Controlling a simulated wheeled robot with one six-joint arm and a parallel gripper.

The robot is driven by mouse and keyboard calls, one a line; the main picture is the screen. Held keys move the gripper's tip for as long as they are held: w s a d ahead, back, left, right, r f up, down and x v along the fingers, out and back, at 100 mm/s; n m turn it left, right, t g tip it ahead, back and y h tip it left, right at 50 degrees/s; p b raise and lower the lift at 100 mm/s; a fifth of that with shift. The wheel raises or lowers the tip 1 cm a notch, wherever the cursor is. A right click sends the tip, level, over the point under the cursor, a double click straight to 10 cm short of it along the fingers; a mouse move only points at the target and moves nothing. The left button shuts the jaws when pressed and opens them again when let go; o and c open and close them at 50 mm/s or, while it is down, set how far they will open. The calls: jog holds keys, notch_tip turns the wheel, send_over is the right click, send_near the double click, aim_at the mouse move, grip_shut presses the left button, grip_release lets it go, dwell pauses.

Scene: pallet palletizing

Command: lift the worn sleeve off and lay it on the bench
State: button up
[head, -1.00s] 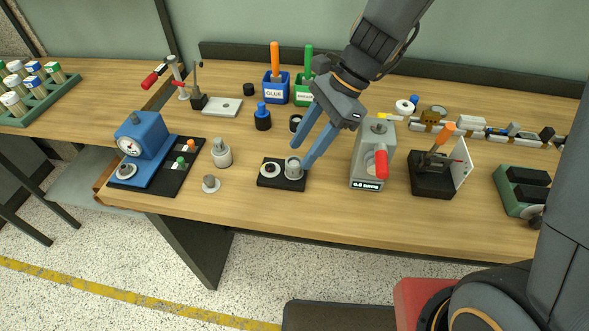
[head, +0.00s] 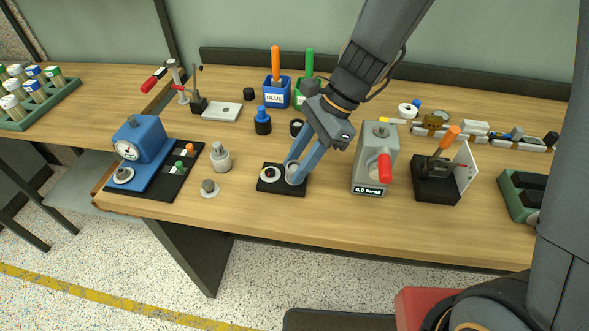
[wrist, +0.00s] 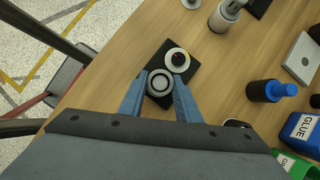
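The worn sleeve, which I take to be the grey ring (head: 293,172), stands upright at the right end of a small black block (head: 268,187) on the bench (head: 350,218). My gripper (head: 293,174) is down around it, one finger on each side. In the wrist view the ring (wrist: 159,83) sits between the fingertips (wrist: 158,78), which appear to touch it on both sides. Its underside is hidden, so I cannot tell any lift from the block. A white disc with a dark centre (head: 270,174) lies at the block's left end.
A grey box with a red handle (head: 372,165) stands close to the right of my gripper. Bare bench lies in front of the block.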

jog(key=shift+r, duration=0.15)
jog(key=shift+r+p, duration=3.15)
jog(key=shift+p, duration=0.25)
jog(key=shift+s+p, duration=0.15)
jog(key=shift+p, duration=0.45)
